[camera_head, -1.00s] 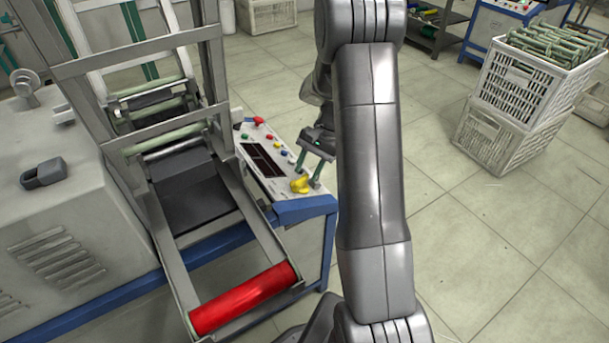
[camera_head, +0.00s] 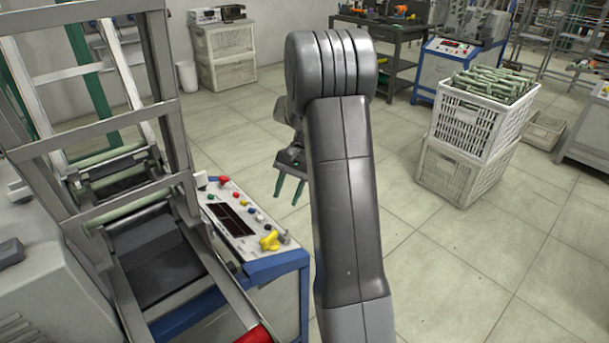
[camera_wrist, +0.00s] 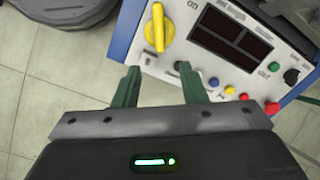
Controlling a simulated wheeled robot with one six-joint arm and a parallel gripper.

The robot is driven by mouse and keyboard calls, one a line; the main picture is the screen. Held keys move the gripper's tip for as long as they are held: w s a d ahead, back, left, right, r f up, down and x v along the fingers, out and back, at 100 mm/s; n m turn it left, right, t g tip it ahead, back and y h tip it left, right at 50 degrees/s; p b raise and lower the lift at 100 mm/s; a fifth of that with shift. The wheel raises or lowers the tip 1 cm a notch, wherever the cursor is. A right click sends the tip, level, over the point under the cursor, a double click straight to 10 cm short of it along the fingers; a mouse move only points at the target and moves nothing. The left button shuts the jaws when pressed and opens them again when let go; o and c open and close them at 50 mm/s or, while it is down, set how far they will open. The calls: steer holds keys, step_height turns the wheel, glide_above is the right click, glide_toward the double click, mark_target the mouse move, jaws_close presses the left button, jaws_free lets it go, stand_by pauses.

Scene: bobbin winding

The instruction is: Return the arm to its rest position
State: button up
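My gripper (camera_head: 290,190) hangs beside my arm, above and just right of the control panel in the head view. Its two green fingers (camera_wrist: 160,88) stand apart with nothing between them in the wrist view. The control panel (camera_head: 215,190) carries a yellow knob (camera_head: 269,240), dark displays and several coloured buttons. In the wrist view the yellow knob (camera_wrist: 158,27) lies beyond the fingertips, apart from them. My arm hides part of the floor behind it.
The winding machine's metal frame (camera_head: 120,133) stands at left, with a red roller (camera_head: 254,335) at its lower end. A dark workbench (camera_head: 375,28) is at the back. The floor between is clear.

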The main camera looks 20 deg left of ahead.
mark_target(273, 232)
steer(key=b+x, duration=0.1)
steer(key=x, duration=1.2)
steer(key=shift+s+a+f+b, duration=0.1)
steer(key=shift+s+f+b, duration=0.1)
steer(key=shift+f+b, duration=0.2)
steer(key=shift+r, duration=0.1)
